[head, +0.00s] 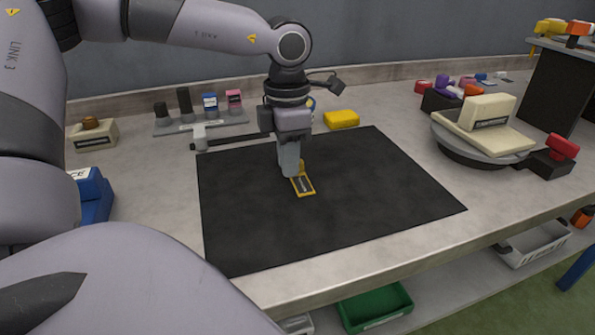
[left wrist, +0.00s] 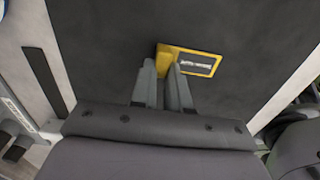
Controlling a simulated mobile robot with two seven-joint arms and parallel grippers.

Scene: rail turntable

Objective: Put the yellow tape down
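The yellow tape (head: 303,186) is a small flat yellow piece with a dark, labelled face. It is at the black mat (head: 330,225), near the mat's middle; I cannot tell whether it touches the mat. My left gripper (head: 290,172) points down over the mat, with its fingertips at the back end of the tape. In the left wrist view the tape (left wrist: 198,63) sticks out to the right of the fingers (left wrist: 165,75), and its yellow end sits between them. The fingers are close together around that end and partly hide it. My right gripper is not in view.
A yellow block (head: 341,119) lies behind the mat. A rack (head: 200,123) with several small items stands at the back left. A blue item (head: 92,190) is left of the mat. A turntable (head: 470,155) bearing a cream block is at right. The mat's front and right are clear.

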